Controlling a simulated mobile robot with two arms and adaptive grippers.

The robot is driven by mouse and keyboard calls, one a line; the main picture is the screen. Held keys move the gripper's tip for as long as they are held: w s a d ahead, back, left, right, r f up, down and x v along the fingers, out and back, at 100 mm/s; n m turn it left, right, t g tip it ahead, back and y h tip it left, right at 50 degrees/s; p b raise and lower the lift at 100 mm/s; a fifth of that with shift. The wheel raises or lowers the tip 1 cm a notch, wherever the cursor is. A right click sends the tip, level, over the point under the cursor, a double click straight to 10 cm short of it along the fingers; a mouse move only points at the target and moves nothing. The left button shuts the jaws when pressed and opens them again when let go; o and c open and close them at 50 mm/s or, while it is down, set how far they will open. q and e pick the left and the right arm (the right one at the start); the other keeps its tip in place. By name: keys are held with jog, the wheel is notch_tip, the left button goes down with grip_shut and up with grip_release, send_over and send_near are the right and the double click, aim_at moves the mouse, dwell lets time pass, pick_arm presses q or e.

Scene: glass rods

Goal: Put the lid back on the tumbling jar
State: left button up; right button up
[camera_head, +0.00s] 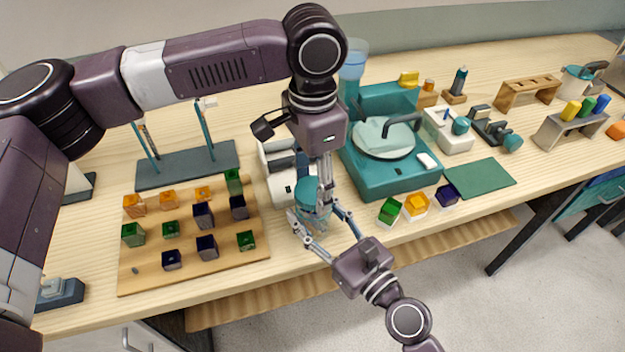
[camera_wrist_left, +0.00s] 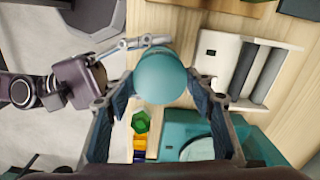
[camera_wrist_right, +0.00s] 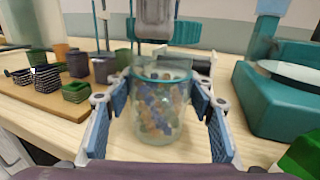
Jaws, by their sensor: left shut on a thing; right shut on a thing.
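The teal lid (camera_head: 308,190) is held from above by my left gripper (camera_head: 325,180). In the left wrist view the round lid (camera_wrist_left: 161,77) sits between the two blue-padded fingers and hides the jar beneath. The clear tumbling jar (camera_wrist_right: 162,112) stands upright on the table with colourful pieces inside. My right gripper (camera_wrist_right: 160,104) is shut around its sides, coming from the front edge. In the right wrist view the lid (camera_wrist_right: 187,32) appears over the jar's mouth, partly behind a left finger.
A wooden board (camera_head: 190,272) with several coloured cups lies to the left. A white roller machine (camera_head: 280,165) is just behind the jar, and a teal machine with a round disc (camera_head: 385,140) is to the right. Green, orange and dark blocks (camera_head: 416,204) lie near the front edge.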

pick_arm(q)
jog(key=shift+f, duration=0.7)
jog(key=shift+f, duration=0.55)
